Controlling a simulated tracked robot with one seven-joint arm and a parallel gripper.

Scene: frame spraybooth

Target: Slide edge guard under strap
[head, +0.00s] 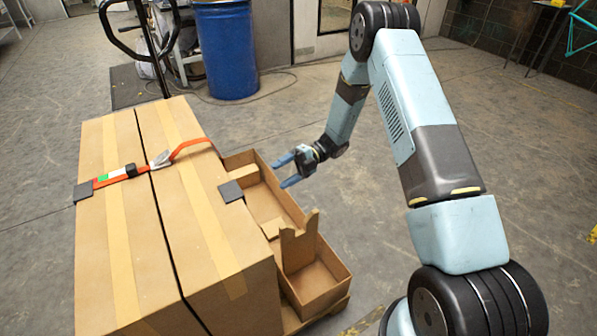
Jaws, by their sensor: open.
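An orange strap (190,146) runs across the tops of two tall taped cartons, with a buckle (160,159) near its middle. Right of the buckle the strap bows up off the carton top and bends down at the right edge. One dark grey edge guard (83,191) sits at the left carton's outer edge, at the strap's left end. Another dark grey edge guard (231,191) sits on the right carton's right edge, nearer me than the strap and apart from it. My gripper (287,171) is open and empty, right of this guard, above the open cardboard tray.
The left carton (105,240) and right carton (205,230) stand close together. An open divided cardboard tray (325,288) adjoins them on the right, with an upright notched flap. A blue drum (226,50) stands behind.

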